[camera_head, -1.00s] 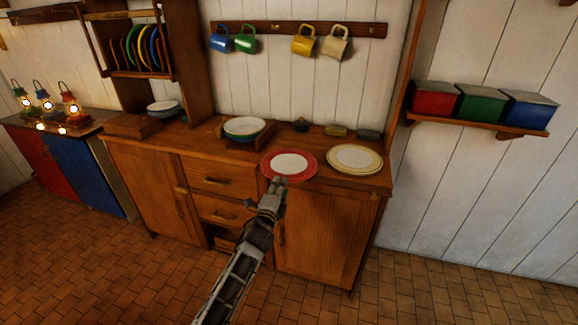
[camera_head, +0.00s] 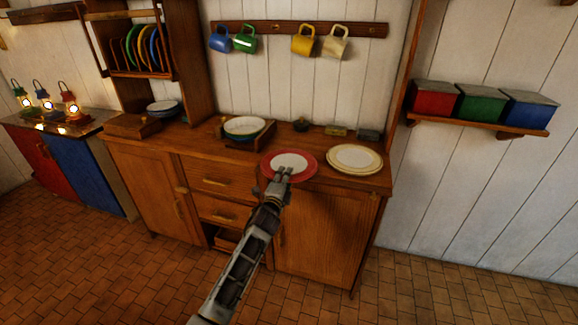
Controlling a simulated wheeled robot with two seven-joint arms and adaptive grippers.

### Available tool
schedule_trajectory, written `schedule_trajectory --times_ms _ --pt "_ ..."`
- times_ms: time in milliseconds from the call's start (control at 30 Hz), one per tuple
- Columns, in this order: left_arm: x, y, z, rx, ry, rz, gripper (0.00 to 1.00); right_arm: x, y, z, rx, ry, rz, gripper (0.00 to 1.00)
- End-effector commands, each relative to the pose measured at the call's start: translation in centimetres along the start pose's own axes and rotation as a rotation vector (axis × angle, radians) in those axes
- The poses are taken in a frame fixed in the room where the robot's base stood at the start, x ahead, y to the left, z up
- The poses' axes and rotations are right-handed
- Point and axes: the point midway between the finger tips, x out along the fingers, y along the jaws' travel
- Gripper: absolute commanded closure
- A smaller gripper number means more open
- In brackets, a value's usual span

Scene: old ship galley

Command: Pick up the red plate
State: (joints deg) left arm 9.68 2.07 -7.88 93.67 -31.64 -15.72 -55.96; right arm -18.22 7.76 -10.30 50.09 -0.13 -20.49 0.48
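The red plate (camera_head: 304,164) has a red rim and a white middle. It lies flat on the wooden counter near the front edge. My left gripper (camera_head: 284,171) is at the plate's near side, its fingertips over the front rim and the edge of the white middle. The fingers hide part of the front rim. A small gap seems to show between the fingertips, but I cannot tell whether they touch or grip the plate. My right gripper is not in view.
A cream plate stack (camera_head: 354,158) stands close to the right of the red plate. A bowl (camera_head: 244,127) in a wooden tray stands behind left. Mugs (camera_head: 304,41) hang on a wall rail above. Drawers (camera_head: 209,178) are below the counter. A shelf (camera_head: 478,124) with coloured boxes is at right.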

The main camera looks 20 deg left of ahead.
Motion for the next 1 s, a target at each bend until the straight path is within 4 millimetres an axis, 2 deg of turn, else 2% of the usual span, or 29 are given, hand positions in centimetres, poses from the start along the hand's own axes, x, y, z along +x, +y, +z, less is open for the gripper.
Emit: schedule_trajectory --times_ms 367,667,1000 --pt "-0.02 0.01 -0.01 0.0 0.0 0.0 0.63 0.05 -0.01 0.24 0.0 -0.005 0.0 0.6" --pt "-0.03 0.03 -0.01 0.0 0.0 0.001 0.99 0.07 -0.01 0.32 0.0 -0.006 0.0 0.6" --pt "-0.01 -0.14 -0.03 0.0 0.001 -0.003 1.0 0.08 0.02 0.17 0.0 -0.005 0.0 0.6"
